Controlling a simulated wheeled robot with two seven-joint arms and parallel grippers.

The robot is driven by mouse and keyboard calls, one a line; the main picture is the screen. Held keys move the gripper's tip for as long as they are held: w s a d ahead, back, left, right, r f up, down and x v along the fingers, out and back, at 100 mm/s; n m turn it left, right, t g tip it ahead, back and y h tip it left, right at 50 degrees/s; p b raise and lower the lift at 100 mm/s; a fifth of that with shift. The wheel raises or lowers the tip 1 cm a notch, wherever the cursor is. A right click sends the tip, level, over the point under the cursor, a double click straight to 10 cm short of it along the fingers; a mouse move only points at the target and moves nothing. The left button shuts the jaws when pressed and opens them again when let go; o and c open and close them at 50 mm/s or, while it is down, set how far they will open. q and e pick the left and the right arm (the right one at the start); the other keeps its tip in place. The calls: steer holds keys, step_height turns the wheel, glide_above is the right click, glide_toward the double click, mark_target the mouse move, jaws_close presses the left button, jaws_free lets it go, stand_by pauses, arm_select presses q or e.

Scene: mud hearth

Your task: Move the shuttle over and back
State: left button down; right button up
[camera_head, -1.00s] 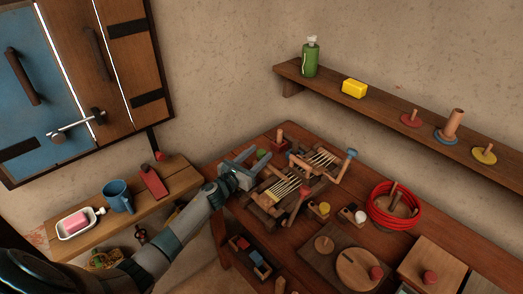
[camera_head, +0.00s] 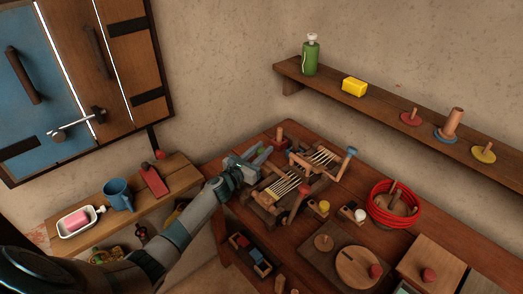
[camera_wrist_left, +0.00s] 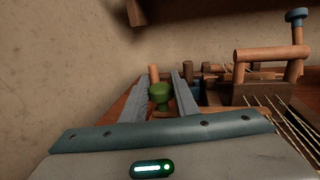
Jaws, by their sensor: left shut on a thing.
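The small wooden loom (camera_head: 262,200), strung with pale threads (camera_head: 284,187), stands on the brown table. One lever has a red knob (camera_head: 304,188) and another a blue knob (camera_head: 351,152). My left gripper (camera_head: 259,157) is at the loom's far left end. In the left wrist view its two fingers (camera_wrist_left: 160,92) are on either side of a green knob (camera_wrist_left: 160,96), and it is shut on it. I cannot clearly tell whether this knob belongs to the shuttle; the shuttle's body is not clearly visible. My right gripper is in no view.
A red coil (camera_head: 374,207) and a round wooden board (camera_head: 352,267) lie to the right on the table. A wall shelf (camera_head: 381,99) carries a green bottle (camera_head: 311,56) and yellow block (camera_head: 354,86). A side bench (camera_head: 83,236) with a blue mug (camera_head: 118,195) is left.

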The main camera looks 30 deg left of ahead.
mark_target(268, 165)
arm_select(q)
steer(key=d, duration=0.1)
steer(key=s+d, duration=0.1)
steer(key=d, duration=0.2)
steer(key=shift+s+d, duration=0.1)
steer(key=shift+s, duration=0.25)
steer(key=c, duration=1.4)
jaws_free()
steer(key=shift+s, duration=0.15)
steer(key=shift+s+a+f, duration=0.1)
steer(key=shift+s+a, duration=0.1)
steer(key=s+b, duration=0.1)
steer(key=s, duration=0.4)
steer(key=s+a+b, duration=0.1)
steer(key=s, duration=0.4)
steer(key=s+a+b, duration=0.1)
steer(key=s, duration=0.4)
steer(key=shift+s+a, duration=0.15)
steer(key=shift+a, duration=0.1)
steer(key=shift+s, duration=0.6)
